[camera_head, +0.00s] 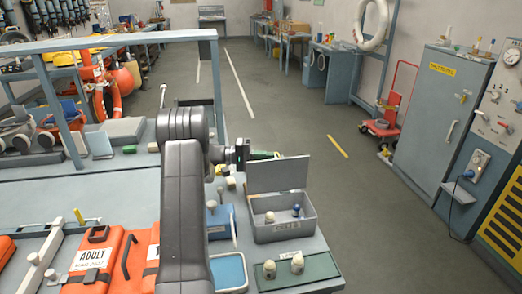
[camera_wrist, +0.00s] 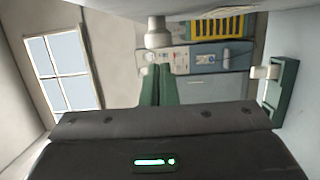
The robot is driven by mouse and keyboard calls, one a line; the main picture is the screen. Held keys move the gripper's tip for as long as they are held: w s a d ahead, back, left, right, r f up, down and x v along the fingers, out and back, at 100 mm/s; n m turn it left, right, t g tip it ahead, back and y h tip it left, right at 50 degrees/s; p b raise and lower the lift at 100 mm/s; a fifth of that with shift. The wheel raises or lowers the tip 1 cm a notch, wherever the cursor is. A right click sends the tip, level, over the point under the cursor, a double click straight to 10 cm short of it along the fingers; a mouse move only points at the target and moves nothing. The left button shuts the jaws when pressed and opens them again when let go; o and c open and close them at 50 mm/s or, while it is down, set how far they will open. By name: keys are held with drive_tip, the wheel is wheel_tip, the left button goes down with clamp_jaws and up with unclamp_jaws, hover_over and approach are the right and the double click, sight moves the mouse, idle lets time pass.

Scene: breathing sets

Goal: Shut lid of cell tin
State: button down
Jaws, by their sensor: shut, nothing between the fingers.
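The green fingers also show close together in the wrist view (camera_wrist: 160,84). I cannot make out the tin there.
A green tray (camera_head: 325,266) with two pale knobs lies in front of the tin. A blue container (camera_head: 221,221) stands left of it. Orange cases (camera_head: 108,262) lie at the front left. Open floor (camera_head: 290,125) lies beyond the bench.

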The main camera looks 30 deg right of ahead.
drive_tip(key=shift+s+a, duration=0.1)
drive_tip(key=shift+s, duration=0.4)
drive_tip(key=shift+s+f+b, duration=0.1)
drive_tip(key=shift+f+b, duration=0.05)
drive_tip(key=shift+b, duration=0.25)
